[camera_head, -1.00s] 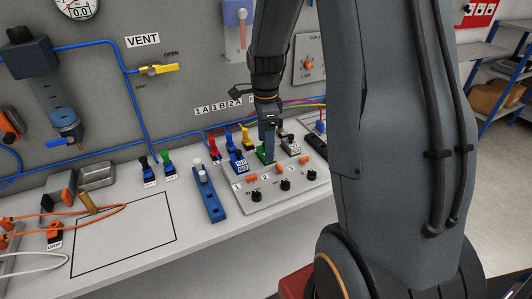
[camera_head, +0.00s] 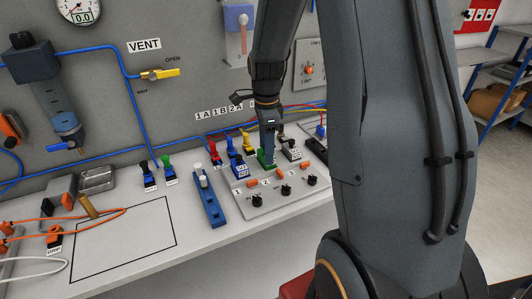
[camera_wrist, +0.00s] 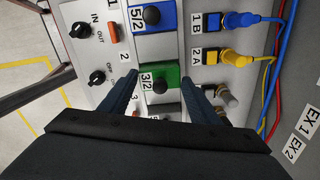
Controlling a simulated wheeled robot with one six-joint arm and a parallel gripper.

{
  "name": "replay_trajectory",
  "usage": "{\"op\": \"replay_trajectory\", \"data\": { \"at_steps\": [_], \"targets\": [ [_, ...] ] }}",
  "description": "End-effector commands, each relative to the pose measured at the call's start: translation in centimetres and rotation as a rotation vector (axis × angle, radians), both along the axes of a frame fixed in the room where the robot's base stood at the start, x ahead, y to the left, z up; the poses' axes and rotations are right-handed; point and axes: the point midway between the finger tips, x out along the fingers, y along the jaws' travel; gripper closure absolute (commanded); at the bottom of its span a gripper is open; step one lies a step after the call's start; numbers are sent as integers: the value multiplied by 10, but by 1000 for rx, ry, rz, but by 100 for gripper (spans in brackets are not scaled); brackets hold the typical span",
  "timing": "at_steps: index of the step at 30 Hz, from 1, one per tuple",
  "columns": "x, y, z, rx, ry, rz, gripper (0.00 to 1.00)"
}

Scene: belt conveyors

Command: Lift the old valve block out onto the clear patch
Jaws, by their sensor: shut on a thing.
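The green valve block (camera_head: 267,158), marked 3/2 with a black knob on top, sits in the middle of the sloped grey valve panel (camera_head: 255,208). It also shows in the wrist view (camera_wrist: 171,74). My gripper (camera_head: 268,148) reaches down over it, one finger on each side, shut on it; the finger tips are partly hidden. The block looks still seated in its row. The clear patch (camera_head: 125,240) is a bare black-outlined rectangle on the white bench to the left.
A blue 5/2 block (camera_wrist: 155,16) stands beside the green one, and a grey block (camera_head: 291,150) on the other side. Plugs 1B (camera_wrist: 238,20) and 2A (camera_wrist: 230,56) with hoses lie close by. A blue rail (camera_head: 210,198) stands between panel and patch.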

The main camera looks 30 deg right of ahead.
Motion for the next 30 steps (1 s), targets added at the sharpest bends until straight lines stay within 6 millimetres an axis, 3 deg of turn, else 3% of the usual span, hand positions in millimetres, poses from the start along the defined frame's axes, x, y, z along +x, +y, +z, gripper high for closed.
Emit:
{"op": "replay_trajectory", "data": {
  "at_steps": [15, 30],
  "targets": [
    [1, 0, 84, -1, -3, 0, 71],
    [0, 0, 109, -1, -2, 0, 71]
  ]
}}
